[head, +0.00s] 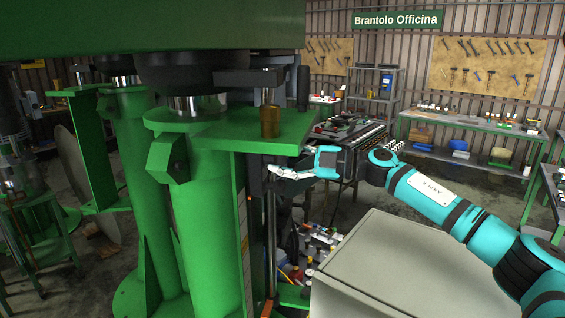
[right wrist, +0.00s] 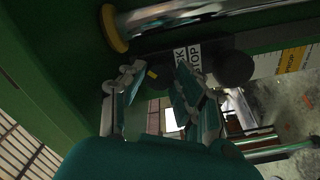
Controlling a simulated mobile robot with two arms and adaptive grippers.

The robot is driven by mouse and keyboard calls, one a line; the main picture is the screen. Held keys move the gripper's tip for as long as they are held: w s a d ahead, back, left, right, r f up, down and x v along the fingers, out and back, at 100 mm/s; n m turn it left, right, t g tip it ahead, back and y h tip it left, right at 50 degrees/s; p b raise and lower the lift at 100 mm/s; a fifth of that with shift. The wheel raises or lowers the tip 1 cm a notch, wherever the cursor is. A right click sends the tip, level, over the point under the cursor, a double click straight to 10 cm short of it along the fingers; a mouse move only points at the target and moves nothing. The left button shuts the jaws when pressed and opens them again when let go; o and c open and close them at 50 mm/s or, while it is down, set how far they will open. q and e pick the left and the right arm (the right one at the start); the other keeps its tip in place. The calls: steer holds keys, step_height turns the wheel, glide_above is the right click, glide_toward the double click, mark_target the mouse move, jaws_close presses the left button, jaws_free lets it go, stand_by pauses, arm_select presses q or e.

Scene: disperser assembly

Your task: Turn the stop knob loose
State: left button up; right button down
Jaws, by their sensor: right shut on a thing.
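My right gripper (head: 274,172) reaches in from the right, just under the front edge of the green machine's plate. In the right wrist view its two fingers (right wrist: 153,78) stand on either side of a dark part with a small yellow mark, which I take to be the stop knob (right wrist: 160,72). The fingers are shut on it, though shadow hides much of the contact. A white label reading "STOP" (right wrist: 194,60) is just beyond the right finger. A second dark round knob (right wrist: 236,68) sits right of the label. In the head view the stop knob is hidden. My left gripper is not in view.
The green disperser (head: 210,190) fills the left side, its plate (head: 255,135) overhanging my gripper. A brass cylinder (head: 270,121) stands on the plate. A grey box (head: 400,265) lies below my right arm. Workbenches and tool boards stand at the back.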

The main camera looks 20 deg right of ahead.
steer(key=shift+r+n, duration=0.2)
steer(key=shift+n, duration=0.4)
steer(key=c, duration=1)
jaws_free()
steer(key=shift+f, duration=0.1)
steer(key=shift+o, duration=0.2)
steer(key=v, duration=1.2)
steer(key=shift+f, duration=0.1)
